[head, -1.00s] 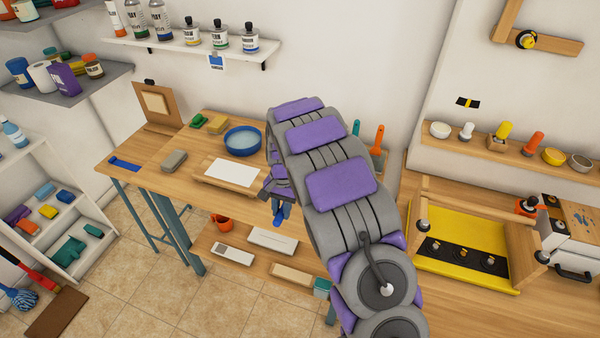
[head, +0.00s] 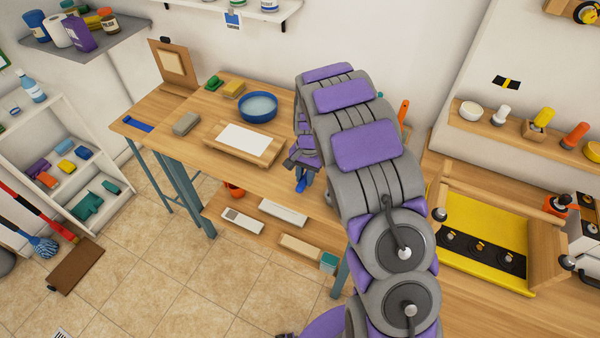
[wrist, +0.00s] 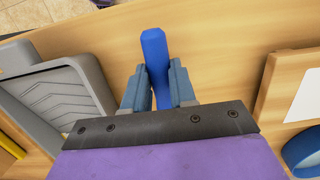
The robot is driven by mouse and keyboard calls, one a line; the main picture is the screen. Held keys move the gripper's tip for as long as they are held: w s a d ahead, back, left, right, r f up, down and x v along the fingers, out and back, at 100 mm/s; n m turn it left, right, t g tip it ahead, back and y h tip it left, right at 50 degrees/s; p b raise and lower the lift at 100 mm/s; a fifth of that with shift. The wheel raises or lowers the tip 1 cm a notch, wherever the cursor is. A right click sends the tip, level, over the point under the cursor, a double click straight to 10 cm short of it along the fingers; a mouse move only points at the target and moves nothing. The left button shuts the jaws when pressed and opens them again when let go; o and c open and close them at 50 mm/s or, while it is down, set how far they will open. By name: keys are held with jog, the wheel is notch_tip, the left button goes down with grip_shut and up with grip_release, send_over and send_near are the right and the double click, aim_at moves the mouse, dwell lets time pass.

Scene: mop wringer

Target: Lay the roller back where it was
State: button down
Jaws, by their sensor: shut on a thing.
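My gripper (wrist: 157,88) is shut on a blue handle (wrist: 155,52), which I take to be the roller's. The handle sticks out beyond the fingers in the wrist view. The roller's other end does not show. In the head view my gripper (head: 304,172) is at the right part of the wooden workbench (head: 205,155), beside the board with a white sheet (head: 245,138). A bit of the blue handle (head: 301,185) hangs below it. I cannot tell whether the roller touches the bench.
A grey ribbed tray (wrist: 55,98) lies left of my gripper in the wrist view. A lower shelf (head: 262,232) holds several items. A yellow-based wringer frame (head: 484,240) is at the right.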

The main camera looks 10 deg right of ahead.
jog(key=shift+d+f, duration=0.35)
jog(key=shift+f, duration=0.4)
jog(key=shift+a+f, duration=0.1)
jog(key=shift+a, duration=1.1)
jog(key=shift+d+f, duration=0.2)
jog(key=shift+d, duration=0.8)
jog(key=shift+a+f, duration=0.2)
jog(key=shift+a, duration=0.4)
jog(key=c, duration=1.2)
grip_release()
jog(key=shift+a, duration=0.25)
jog(key=o, duration=0.3)
jog(key=shift+d, duration=0.3)
jog(key=shift+o, duration=0.3)
jog(key=shift+d, duration=0.4)
jog(key=shift+w+a+r, duration=0.1)
jog(key=shift+a+r, duration=0.1)
jog(key=shift+r, duration=0.3)
notch_tip(320, 180, up, 16)
jog(key=w+d+p, duration=0.1)
jog(key=p, duration=0.2)
jog(key=shift+w+d, duration=0.25)
jog(key=shift+w, duration=0.15)
jog(key=shift+d, duration=0.2)
